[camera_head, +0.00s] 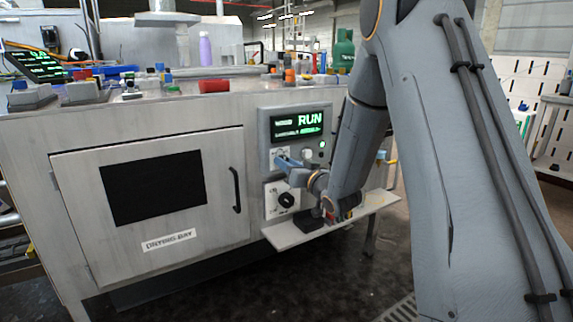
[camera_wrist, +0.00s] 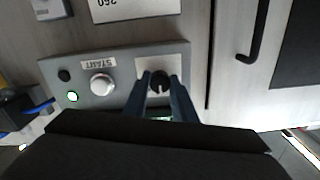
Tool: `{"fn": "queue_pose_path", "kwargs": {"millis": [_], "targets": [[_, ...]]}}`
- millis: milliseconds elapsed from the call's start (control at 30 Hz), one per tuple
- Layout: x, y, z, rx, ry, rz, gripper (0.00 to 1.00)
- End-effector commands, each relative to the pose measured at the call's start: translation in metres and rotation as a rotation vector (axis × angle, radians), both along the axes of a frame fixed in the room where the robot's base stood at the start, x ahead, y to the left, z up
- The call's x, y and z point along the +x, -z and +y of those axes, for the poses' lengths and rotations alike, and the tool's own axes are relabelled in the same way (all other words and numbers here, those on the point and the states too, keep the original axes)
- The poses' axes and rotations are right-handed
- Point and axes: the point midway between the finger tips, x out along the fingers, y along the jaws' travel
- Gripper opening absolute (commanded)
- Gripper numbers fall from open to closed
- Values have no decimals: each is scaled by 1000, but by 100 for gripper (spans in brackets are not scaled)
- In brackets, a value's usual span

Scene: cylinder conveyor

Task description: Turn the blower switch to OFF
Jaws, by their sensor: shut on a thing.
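A black rotary switch (camera_wrist: 160,77) sits on a pale plate at the end of the grey control panel (camera_wrist: 112,60) in the wrist view. My gripper (camera_wrist: 160,88) is shut on it, with one blue-grey finger on each side of the knob.
A white START button (camera_wrist: 102,84) and a lit green lamp (camera_wrist: 72,97) are on the same panel. A second black dial (camera_head: 287,200) is just below my gripper, above a shelf (camera_head: 295,237). A cabinet door with a black handle (camera_head: 237,190) is to the left.

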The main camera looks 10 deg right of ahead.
Motion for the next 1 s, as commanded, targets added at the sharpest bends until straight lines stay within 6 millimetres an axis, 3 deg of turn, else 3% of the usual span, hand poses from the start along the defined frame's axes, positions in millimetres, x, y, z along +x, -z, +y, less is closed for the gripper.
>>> {"fn": "queue_pose_path", "kwargs": {"millis": [267,1000], "targets": [[0,0,0,-122,-1,-40,2],[0,0,-1,-653,-1,-212,2]]}}
